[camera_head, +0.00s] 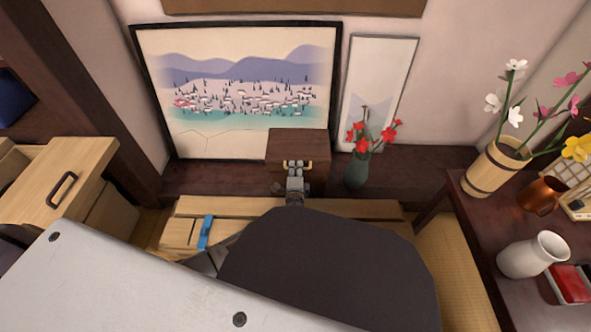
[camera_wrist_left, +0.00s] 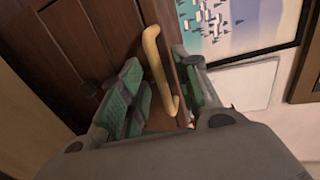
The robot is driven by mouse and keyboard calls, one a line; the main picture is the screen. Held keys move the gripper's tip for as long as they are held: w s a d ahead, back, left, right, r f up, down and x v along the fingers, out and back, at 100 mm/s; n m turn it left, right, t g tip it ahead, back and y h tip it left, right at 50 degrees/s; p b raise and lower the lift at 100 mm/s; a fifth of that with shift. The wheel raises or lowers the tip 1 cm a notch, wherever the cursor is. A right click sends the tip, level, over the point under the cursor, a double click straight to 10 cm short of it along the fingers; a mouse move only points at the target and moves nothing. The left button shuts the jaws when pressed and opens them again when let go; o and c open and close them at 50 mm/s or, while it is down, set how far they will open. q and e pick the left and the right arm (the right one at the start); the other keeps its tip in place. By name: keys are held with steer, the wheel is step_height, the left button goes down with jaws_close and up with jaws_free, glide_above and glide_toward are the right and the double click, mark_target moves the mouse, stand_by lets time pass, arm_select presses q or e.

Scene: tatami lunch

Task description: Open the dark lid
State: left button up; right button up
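The dark brown lid (camera_head: 300,143) is on a small box on the dark shelf by the wall, and looks closed. Its brass bar handle (camera_head: 299,164) is on the near side. My left gripper (camera_head: 296,177) is at this handle. In the left wrist view, the handle (camera_wrist_left: 157,68) runs between the green-padded fingers of my left gripper (camera_wrist_left: 160,92). The fingers are apart, with visible gaps beside the handle, so the gripper looks open around it. The dark wood (camera_wrist_left: 75,50) fills the left of that view. My right gripper is not in view.
A green vase (camera_head: 357,171) with red flowers stands just right of the lid. A framed landscape picture (camera_head: 240,75) leans behind it. A light wooden bench (camera_head: 230,206) with a blue object (camera_head: 205,233) lies in front. An open drawer (camera_head: 40,190) is at the left.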

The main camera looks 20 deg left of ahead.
arm_select(q)
jaws_close()
steer(key=shift+r+p, duration=0.15)
steer(key=shift+p, duration=0.15)
